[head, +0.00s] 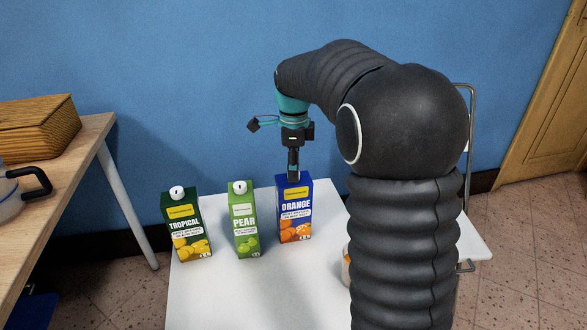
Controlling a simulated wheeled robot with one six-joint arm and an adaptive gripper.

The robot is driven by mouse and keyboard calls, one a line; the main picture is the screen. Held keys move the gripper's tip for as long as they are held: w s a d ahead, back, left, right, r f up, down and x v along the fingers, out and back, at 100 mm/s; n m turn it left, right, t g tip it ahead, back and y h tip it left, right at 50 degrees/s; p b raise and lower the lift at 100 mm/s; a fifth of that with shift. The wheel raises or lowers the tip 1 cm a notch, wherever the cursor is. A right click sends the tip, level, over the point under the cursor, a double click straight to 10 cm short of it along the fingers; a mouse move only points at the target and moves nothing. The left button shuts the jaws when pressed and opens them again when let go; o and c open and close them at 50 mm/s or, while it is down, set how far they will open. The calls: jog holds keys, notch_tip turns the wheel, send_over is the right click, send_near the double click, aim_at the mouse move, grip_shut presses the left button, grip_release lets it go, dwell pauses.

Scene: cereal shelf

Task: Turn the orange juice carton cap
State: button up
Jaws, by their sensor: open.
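The orange juice carton (296,220) is blue with "ORANGE" and orange fruit printed on it. It stands upright on the white table (215,292), at the right end of a row of cartons. My gripper (293,176) points straight down at the top of this carton, from above. The gripper is open. The cap of the orange carton is hidden behind the gripper, and I cannot tell whether the fingers touch it.
My arm hides much of the white table's right side.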

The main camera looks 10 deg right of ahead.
notch_tip(320, 180, up, 11)
dwell(0.4)
notch_tip(320, 180, down, 5)
jog(key=n, duration=0.8)
jog(key=shift+r+n+t, duration=0.15)
jog(key=shift+n+t, duration=0.15)
jog(key=s+f+n+t, duration=0.2)
jog(key=s+n, duration=0.4)
jog(key=s, duration=0.8)
jog(key=s+f+n+t, duration=0.2)
jog(key=s+n, duration=0.4)
jog(key=s, duration=0.9)
jog(key=shift+s+d+f+n+t, duration=0.2)
jog(key=shift+s+n+t, duration=0.1)
jog(key=shift+t, duration=0.2)
